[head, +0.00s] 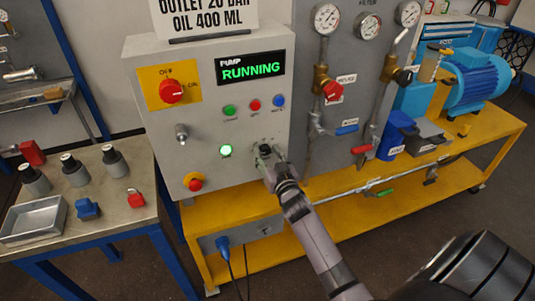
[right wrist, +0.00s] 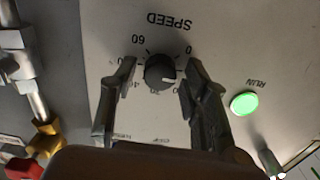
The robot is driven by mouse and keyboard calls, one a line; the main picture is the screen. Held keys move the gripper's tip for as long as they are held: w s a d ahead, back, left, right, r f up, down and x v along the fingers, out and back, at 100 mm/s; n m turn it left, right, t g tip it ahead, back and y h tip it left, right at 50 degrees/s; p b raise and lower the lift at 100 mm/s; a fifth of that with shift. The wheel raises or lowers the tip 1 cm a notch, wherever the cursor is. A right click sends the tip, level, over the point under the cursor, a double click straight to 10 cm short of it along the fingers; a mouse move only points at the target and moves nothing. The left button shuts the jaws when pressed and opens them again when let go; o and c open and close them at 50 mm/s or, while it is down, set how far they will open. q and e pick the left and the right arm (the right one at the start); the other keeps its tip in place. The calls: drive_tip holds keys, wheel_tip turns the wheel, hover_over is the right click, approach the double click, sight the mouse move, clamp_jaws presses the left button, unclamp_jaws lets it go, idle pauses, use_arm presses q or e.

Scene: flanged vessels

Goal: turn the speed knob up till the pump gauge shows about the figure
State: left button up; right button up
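The dark speed knob (right wrist: 160,71) shows upside down in the right wrist view, on the panel under the word SPEED. Its white mark points right, seemingly between the 0 and 20 figures. My right gripper (right wrist: 158,80) is open, with one finger on each side of the knob and gaps between. In the head view my right gripper (head: 267,152) is at the control panel (head: 210,130) and mostly hides the knob. Round gauges (head: 367,25) sit at the top; their needles are too small to read. A sign (head: 205,14) reads OUTLET 20 BAR, OIL 400 ML. My left gripper is not in view.
The display (head: 250,68) reads RUNNING, and the green run lamp (head: 226,151) is lit. A red emergency button (head: 194,182) and red switch (head: 172,91) are on the panel. Valves and pipes (head: 322,90) stand to the right. A side table (head: 110,222) holds several small items.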

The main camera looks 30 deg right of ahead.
drive_tip(key=shift+o, duration=0.3)
drive_tip(key=v, duration=1.2)
drive_tip(key=shift+f, duration=0.1)
drive_tip(key=s+a+f+n+g+y, duration=0.1)
drive_tip(key=s+a+f+g, duration=0.25)
drive_tip(key=f, duration=0.85)
drive_tip(key=s+a+f+n+g+y, duration=0.1)
drive_tip(key=s+a+f+g+y, duration=0.2)
drive_tip(key=f, duration=0.8)
drive_tip(key=s+a+f+n+g, duration=0.1)
drive_tip(key=s+a+f+g, duration=0.3)
drive_tip(key=f, duration=0.8)
drive_tip(key=s+f+n+g, duration=0.1)
drive_tip(key=s+f, duration=0.4)
drive_tip(key=s, duration=0.5)
drive_tip(key=s+f+n+g, duration=0.1)
drive_tip(key=s+f+g, duration=0.2)
drive_tip(key=s+f, duration=0.3)
drive_tip(key=s+f+g, duration=0.2)
drive_tip(key=s+f, duration=0.4)
drive_tip(key=s, duration=0.9)
drive_tip(key=shift+a+n, duration=0.4)
drive_tip(key=shift+a, duration=0.05)
